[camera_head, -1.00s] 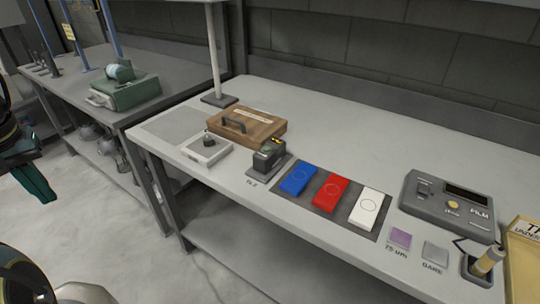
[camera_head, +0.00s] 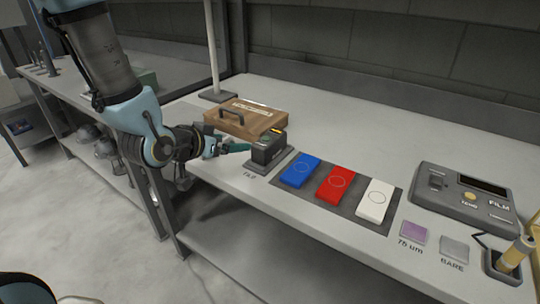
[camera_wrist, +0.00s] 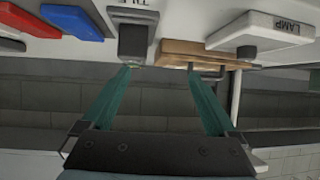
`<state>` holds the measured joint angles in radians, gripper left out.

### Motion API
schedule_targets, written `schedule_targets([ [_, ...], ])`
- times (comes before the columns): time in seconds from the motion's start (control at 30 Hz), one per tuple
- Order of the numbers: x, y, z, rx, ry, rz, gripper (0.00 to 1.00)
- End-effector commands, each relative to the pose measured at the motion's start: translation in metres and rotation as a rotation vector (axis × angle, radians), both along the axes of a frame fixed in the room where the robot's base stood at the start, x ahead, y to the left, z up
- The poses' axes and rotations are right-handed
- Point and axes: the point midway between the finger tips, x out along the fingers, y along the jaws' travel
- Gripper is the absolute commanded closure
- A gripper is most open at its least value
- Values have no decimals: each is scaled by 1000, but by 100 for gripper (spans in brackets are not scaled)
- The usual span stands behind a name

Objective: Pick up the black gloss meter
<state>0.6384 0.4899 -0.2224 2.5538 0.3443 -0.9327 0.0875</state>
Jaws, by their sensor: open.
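The black gloss meter (camera_head: 268,150) stands on a grey plate (camera_head: 283,164) on the bench, just left of the blue block. In the wrist view the gloss meter (camera_wrist: 133,41) is beyond the tip of the left finger, off-centre to the left of the gap. My gripper (camera_head: 234,147) has teal fingers and comes in from the left at about the meter's height. In the wrist view my gripper (camera_wrist: 159,71) is spread open, with nothing held between its fingers. The arm hides part of the bench's left end.
A wooden case (camera_head: 246,119) stands close behind the meter. Blue (camera_head: 299,171), red (camera_head: 335,185) and white (camera_head: 376,201) blocks lie on a dark mat to its right. A grey film gauge (camera_head: 465,195) is farther right. A thin post (camera_head: 214,50) rises behind the case.

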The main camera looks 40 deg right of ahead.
Motion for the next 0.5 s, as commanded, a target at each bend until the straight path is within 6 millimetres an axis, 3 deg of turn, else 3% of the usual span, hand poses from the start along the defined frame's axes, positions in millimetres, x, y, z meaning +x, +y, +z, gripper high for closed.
schedule_targets([
  [0.03,-14,-12,-4,-37,-5,-41,5],
  [0.17,-31,-29,0,-99,-15,-92,5],
  [0.5,-22,-72,-14,-109,-16,-98,5],
])
